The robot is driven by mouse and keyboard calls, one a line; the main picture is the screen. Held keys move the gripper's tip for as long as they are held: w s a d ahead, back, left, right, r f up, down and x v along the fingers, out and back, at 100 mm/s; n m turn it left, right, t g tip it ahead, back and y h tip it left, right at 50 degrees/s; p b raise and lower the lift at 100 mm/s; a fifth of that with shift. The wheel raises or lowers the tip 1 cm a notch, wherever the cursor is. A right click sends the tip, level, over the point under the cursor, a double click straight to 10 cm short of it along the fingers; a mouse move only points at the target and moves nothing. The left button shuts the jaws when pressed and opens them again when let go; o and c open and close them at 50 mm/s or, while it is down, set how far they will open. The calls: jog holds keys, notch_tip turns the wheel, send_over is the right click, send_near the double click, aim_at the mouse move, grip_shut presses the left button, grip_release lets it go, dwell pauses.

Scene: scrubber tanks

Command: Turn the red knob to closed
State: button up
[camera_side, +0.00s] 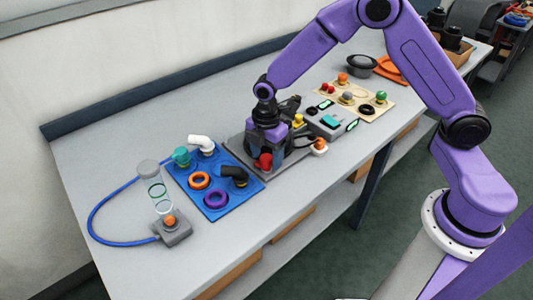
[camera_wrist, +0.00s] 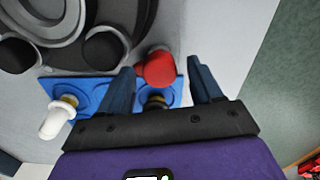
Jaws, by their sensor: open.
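The red knob (camera_side: 264,161) sits at the front left end of the grey panel in the side view. In the wrist view the red knob (camera_wrist: 157,69) shows between my two blue-grey fingers, closer to the left one. My gripper (camera_side: 268,153) points down over that end of the panel, right at the knob. In the wrist view my gripper (camera_wrist: 160,67) is open, with a gap on the right side of the knob. I cannot tell whether the left finger touches it. The knob's base and any position marks are hidden.
A blue board (camera_side: 217,178) with a white elbow pipe (camera_side: 201,142), a black elbow and rings lies left of the panel. A tank with a blue hose (camera_side: 92,208) stands farther left. A wooden board (camera_side: 343,99) with coloured knobs lies to the right. The bench front is clear.

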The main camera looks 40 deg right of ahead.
jog(key=shift+c, duration=0.4)
jog(key=c, duration=1)
jog(key=m, duration=0.3)
jog(key=shift+m, duration=0.3)
jog(key=m, duration=0.3)
jog(key=shift+m, duration=0.3)
jog(key=m, duration=0.6)
jog(key=shift+m, duration=0.3)
